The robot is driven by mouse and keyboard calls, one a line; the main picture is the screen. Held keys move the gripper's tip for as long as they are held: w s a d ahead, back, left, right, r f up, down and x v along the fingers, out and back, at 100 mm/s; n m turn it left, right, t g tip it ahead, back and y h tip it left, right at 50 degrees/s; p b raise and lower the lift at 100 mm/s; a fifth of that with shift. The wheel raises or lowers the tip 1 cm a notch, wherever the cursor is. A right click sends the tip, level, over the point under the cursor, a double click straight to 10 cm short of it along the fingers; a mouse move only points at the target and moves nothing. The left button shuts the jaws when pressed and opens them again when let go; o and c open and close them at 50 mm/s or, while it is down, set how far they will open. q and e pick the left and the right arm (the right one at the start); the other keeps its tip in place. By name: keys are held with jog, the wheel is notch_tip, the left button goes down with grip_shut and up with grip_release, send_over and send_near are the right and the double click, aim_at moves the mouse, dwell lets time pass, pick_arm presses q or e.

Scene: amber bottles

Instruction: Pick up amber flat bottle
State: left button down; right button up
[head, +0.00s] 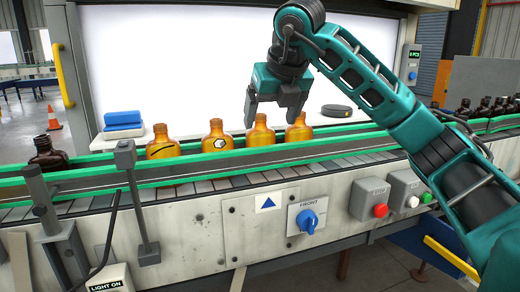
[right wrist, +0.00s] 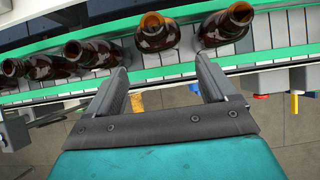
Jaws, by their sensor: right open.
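Several amber bottles stand upright in a row on the conveyor in the head view. One has a dark curved mark (head: 162,146), one a white hexagon mark (head: 217,137), and two plain-looking ones stand to the right: a third bottle (head: 261,133) and a fourth bottle (head: 299,131). My right gripper (head: 273,112) is open and empty, above the two right bottles. In the right wrist view, the open fingers (right wrist: 162,68) point toward an open-necked bottle (right wrist: 157,33), with another bottle (right wrist: 226,25) to its right. Which bottle is the flat one is unclear. My left gripper is out of view.
Green rails (head: 190,184) edge the conveyor. A dark bottle (head: 46,155) stands at the left, and more dark bottles (head: 484,108) are far right. A grey post bracket (head: 126,156) rises in front.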

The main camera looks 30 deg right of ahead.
aim_at(264, 135)
jog(key=x, duration=0.9)
jog(key=shift+w+f+b, duration=0.3)
jog(key=shift+b, duration=0.1)
jog(key=c, duration=0.8)
jog(key=shift+r, duration=0.2)
